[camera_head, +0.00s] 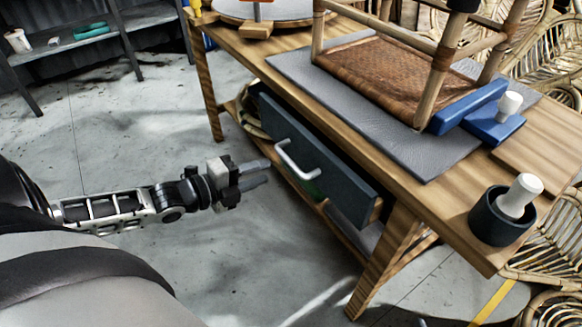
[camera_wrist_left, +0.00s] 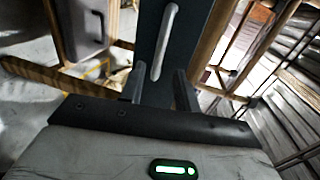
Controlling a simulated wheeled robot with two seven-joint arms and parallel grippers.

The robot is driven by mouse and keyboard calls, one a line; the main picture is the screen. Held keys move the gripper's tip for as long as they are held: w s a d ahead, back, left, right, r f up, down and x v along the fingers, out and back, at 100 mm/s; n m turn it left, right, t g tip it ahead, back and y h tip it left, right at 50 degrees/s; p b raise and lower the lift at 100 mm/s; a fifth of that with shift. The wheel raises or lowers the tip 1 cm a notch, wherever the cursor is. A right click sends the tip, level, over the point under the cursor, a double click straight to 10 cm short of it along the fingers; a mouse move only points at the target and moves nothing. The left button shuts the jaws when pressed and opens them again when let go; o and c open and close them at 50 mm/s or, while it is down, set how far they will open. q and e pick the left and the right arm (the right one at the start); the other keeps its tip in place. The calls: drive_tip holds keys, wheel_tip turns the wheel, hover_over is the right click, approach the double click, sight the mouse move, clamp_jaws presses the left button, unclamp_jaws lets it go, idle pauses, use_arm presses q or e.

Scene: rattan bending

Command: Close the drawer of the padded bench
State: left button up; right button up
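The padded bench (camera_head: 545,120) is a wooden table with a grey pad (camera_head: 440,150) on top. Its dark grey drawer (camera_head: 335,172) stands out from under the top, with its wooden side showing at the right end. The drawer's white handle (camera_head: 297,160) faces my left gripper (camera_head: 264,173). That gripper is open and empty, just left of the handle in the head view. In the left wrist view the handle (camera_wrist_left: 165,42) and drawer front (camera_wrist_left: 185,50) lie beyond the two spread fingers (camera_wrist_left: 158,88); I see no clear contact. My right gripper is not in view.
A woven-seat rattan frame (camera_head: 385,75), a blue block (camera_head: 495,125) and a dark cup with a white knob (camera_head: 500,218) are on the bench. Rattan chairs (camera_head: 545,45) stand behind. Floor left of the bench is free. A metal shelf (camera_head: 80,40) is at the back left.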

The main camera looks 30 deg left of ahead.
sight(288, 164)
use_arm(q)
drive_tip(key=b+x, duration=0.2)
drive_tip(key=x, duration=0.6)
drive_tip(key=shift+w, duration=0.15)
drive_tip(key=shift+w+d+f+b, duration=0.1)
drive_tip(key=shift+w+d+b, duration=0.1)
drive_tip(key=shift+w+b, duration=0.1)
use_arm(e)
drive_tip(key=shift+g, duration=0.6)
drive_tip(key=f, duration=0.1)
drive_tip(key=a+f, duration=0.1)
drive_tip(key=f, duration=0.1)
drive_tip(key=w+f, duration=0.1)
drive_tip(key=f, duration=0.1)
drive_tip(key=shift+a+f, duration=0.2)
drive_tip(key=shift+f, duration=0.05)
